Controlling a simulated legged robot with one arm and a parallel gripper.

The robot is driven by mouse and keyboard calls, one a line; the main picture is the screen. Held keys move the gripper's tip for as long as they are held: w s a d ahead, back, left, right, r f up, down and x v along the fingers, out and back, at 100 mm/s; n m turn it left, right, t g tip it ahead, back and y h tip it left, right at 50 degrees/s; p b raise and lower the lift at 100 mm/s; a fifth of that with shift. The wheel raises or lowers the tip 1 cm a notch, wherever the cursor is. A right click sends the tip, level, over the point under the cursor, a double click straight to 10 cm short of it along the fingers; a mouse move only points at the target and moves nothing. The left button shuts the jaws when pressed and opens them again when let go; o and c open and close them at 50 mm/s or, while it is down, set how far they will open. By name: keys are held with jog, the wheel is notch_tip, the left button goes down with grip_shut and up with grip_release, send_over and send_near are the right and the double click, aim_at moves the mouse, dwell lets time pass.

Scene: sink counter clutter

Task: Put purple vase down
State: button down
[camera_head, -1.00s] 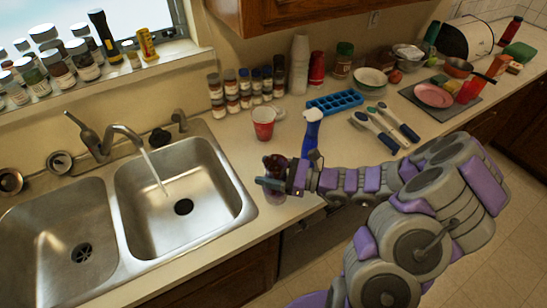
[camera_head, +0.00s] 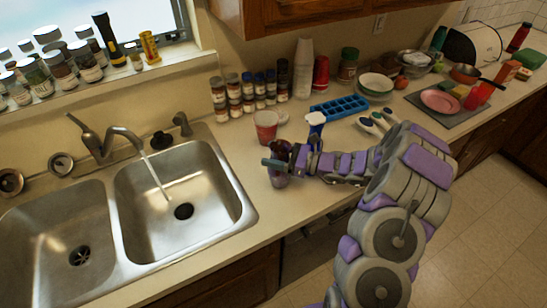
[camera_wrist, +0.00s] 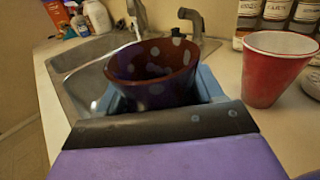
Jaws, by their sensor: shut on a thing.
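The purple vase (camera_wrist: 153,75) has pale dots and a reddish inside. It stands upright between the jaws of my gripper (camera_head: 277,164), which is shut on it. In the head view the vase (camera_head: 278,180) shows partly below the fingers, at the counter's front part just right of the sink. I cannot tell whether its base touches the counter. The wrist view shows its open rim, and my gripper hides its lower part.
A red cup (camera_head: 266,126) stands close behind the vase. The double sink (camera_head: 190,205) with running water lies left. Spice jars (camera_head: 245,92) and a blue ice tray (camera_head: 339,107) stand farther back.

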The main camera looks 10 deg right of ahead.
jog(key=shift+d+f, duration=0.1)
jog(key=shift+f, duration=0.25)
jog(key=shift+r, duration=0.1)
jog(key=c, duration=0.6)
grip_release()
jog(key=shift+a, duration=0.35)
jog(key=shift+o, duration=0.8)
jog(key=shift+a, duration=0.15)
jog(key=shift+s+d, duration=0.1)
jog(key=shift+d, duration=0.3)
jog(key=p+v, duration=0.2)
jog(key=v, duration=0.9)
jog(key=shift+s+d, duration=0.2)
jog(key=shift+d, duration=0.1)
jog(key=shift+s, duration=0.1)
